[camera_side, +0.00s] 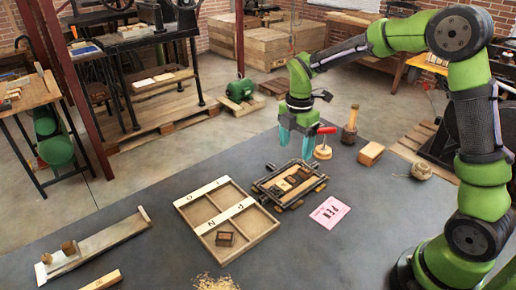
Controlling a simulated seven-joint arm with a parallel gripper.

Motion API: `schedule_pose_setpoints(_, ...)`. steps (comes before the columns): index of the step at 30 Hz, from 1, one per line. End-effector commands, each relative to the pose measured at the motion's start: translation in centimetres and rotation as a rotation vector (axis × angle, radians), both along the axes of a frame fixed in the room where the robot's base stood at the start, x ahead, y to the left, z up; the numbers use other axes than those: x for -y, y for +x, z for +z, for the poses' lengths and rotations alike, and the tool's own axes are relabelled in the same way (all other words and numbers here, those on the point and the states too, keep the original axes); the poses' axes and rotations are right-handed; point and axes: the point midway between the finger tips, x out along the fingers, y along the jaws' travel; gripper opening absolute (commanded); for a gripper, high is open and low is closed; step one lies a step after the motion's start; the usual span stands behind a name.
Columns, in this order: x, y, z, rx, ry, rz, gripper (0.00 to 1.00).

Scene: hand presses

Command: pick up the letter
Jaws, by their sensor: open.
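A small dark letter block (225,239) lies in the front compartment of a wooden tray (262,238) with several compartments and letters marked on its dividers. More dark and brown blocks (284,186) sit inside a dark frame with wooden bars (262,193), behind and right of the tray; their faces are too small to read. My gripper (296,150) points down with its teal fingers apart and empty. It appears above the far side of the frame, away from the tray's block; its exact height is hard to tell.
A red-handled round wooden tool (323,152) stands close right of my gripper. Farther right are a wooden mallet (349,126), a wooden block (370,154) and a twine ball (421,171). A pink card (330,212) lies right of the tray. A long wooden holder (95,246) lies left.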

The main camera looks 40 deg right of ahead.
Motion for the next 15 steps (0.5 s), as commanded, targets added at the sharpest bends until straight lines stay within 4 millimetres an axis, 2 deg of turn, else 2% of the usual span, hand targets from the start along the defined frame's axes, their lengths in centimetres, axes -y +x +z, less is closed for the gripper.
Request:
schedule_pose_setpoints(1, 0.0, -0.1, -1.3, -0.006, 0.001, 0.001, 0.72)
schedule_pose_setpoints(6, 0.0, -0.1, -4.5, -0.004, 0.001, -0.001, 0.72)
schedule_pose_setpoints(15, 0.0, 0.0, -7.0, -0.002, 0.0, -0.001, 0.72)
